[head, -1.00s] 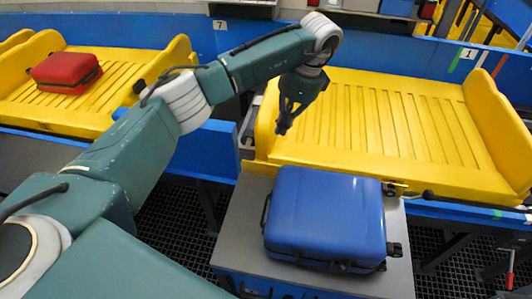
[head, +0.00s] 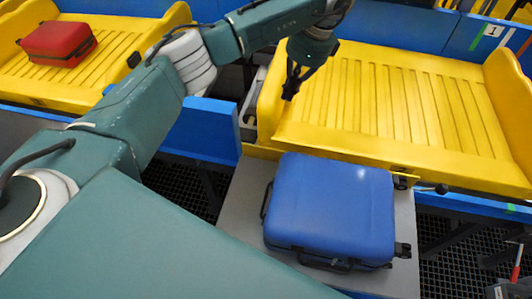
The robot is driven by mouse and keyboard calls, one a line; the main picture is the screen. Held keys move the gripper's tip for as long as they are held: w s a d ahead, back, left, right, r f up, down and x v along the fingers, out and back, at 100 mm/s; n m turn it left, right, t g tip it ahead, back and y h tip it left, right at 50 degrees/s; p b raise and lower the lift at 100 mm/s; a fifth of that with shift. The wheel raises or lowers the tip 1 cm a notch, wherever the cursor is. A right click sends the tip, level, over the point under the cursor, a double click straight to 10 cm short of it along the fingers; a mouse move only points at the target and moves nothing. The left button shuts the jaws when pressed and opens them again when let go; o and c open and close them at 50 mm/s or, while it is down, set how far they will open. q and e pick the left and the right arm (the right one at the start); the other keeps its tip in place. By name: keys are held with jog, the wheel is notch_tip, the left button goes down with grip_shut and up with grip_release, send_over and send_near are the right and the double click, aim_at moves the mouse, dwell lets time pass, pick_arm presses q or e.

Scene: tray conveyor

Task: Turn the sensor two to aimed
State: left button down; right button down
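I cannot surely pick out sensor two, as no label on it can be read. A small dark knob-like device (head: 442,189) sticks out on a thin stem from the front edge of the right yellow tray, right of the blue suitcase. A similar small dark device (head: 134,60) shows at the right end of the left yellow tray. My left gripper (head: 290,94) points down over the left end of the right tray, apart from both devices. Its dark fingers look close together, and their gap cannot be made out. My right gripper is not in view.
A blue suitcase (head: 330,205) lies on a grey-topped stand (head: 236,205) before the right yellow tray (head: 410,110), which is empty. A red suitcase (head: 58,42) lies on the left yellow tray (head: 105,68). Blue rails and dark floor grating surround them.

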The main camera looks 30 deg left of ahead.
pick_arm(q)
jog(key=w+d+f+b+x, duration=0.1)
jog(key=d+b+x, duration=0.1)
jog(key=b+x, duration=0.8)
jog(key=d+b+x, duration=0.2)
jog(key=b+x, duration=0.8)
jog(key=a+f+p, duration=0.1)
jog(key=a+f, duration=0.1)
jog(key=f, duration=0.1)
jog(key=s+a+f+p, duration=0.1)
jog(key=a+f+p, duration=0.1)
jog(key=f, duration=0.1)
jog(key=a+f+p, duration=0.1)
jog(key=f, duration=0.2)
jog(key=shift+s+a+f+p, duration=0.25)
jog(key=shift+a+p, duration=0.15)
